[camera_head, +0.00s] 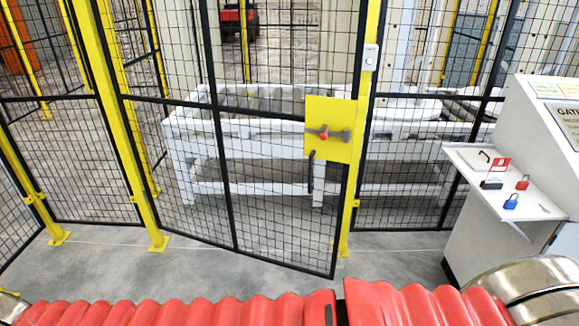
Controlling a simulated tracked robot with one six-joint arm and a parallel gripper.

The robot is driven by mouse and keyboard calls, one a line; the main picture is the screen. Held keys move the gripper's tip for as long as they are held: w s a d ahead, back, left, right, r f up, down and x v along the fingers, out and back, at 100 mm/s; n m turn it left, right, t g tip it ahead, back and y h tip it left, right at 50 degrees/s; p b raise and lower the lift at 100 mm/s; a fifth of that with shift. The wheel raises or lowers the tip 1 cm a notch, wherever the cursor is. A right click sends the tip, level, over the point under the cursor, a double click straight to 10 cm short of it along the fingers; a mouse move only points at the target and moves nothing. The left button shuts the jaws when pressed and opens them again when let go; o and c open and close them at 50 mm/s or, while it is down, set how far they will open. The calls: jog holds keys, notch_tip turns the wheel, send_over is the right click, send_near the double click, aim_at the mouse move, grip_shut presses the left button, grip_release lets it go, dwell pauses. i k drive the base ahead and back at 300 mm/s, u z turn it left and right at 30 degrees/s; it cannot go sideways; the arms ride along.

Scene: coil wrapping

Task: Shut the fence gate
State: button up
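The fence gate (270,190) is a black mesh panel with a black frame in the middle of the view. Its left side is by a yellow post (115,110). Its bottom edge slants toward me, and its free right corner lies nearer to me than the foot of the right yellow post (345,235), so it stands ajar toward my side. A yellow lock plate (341,112) with a grey latch and red knob (323,135) is on its free edge, with a black pull handle (311,172) below. My gripper is not in view; my red-sleeved arm crosses the bottom.
A white console (545,140) stands at the right, its shelf (525,210) holding red and blue padlocks (511,202). Fixed mesh panels (420,160) flank the gate. A white frame table (190,130) stands behind it. Grey floor before the gate is clear.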

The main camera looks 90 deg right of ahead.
aim_at(324, 113)
jog(key=u, duration=0.8)
jog(key=k, duration=1.65)
jog(key=z, duration=0.95)
jog(key=i, duration=0.65)
jog(key=u, duration=0.05)
